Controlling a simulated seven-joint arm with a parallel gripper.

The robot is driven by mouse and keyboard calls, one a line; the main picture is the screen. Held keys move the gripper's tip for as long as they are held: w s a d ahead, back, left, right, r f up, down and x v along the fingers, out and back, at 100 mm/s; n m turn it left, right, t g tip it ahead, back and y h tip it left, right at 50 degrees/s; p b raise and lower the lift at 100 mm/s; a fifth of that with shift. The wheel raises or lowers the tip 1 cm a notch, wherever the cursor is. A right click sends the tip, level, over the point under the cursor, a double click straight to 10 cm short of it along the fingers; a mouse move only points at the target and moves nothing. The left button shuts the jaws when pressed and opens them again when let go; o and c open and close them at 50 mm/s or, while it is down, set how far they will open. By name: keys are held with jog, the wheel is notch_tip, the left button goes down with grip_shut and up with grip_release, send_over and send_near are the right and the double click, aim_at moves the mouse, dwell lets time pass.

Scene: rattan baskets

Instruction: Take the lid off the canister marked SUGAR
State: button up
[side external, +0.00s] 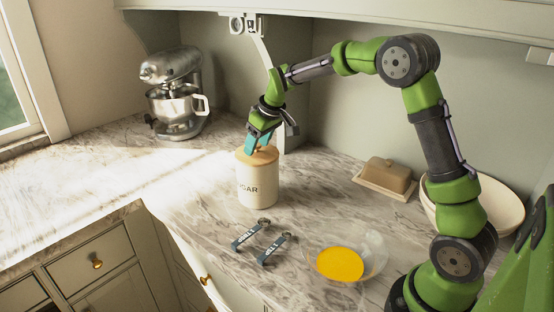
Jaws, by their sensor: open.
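A cream cylindrical canister (257,187) stands upright on the marble counter in the side external view. The letters "GAR" show on its front; the rest of the word is turned out of sight. A wooden lid (265,157) sits on top of it. My gripper (257,149) points down at the lid from above, open, with its teal fingers at the lid's top. The fingers hide part of the lid, and I cannot tell whether they touch it.
A glass bowl (373,249) with yellow contents is at the front right. A butter dish (385,176) and a cream bowl (495,204) are at the back right. A stand mixer (173,94) stands at the back left. The left counter is clear.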

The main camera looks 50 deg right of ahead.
jog(key=shift+c, duration=0.5)
jog(key=c, duration=0.9)
grip_shut()
jog(key=shift+r, duration=0.15)
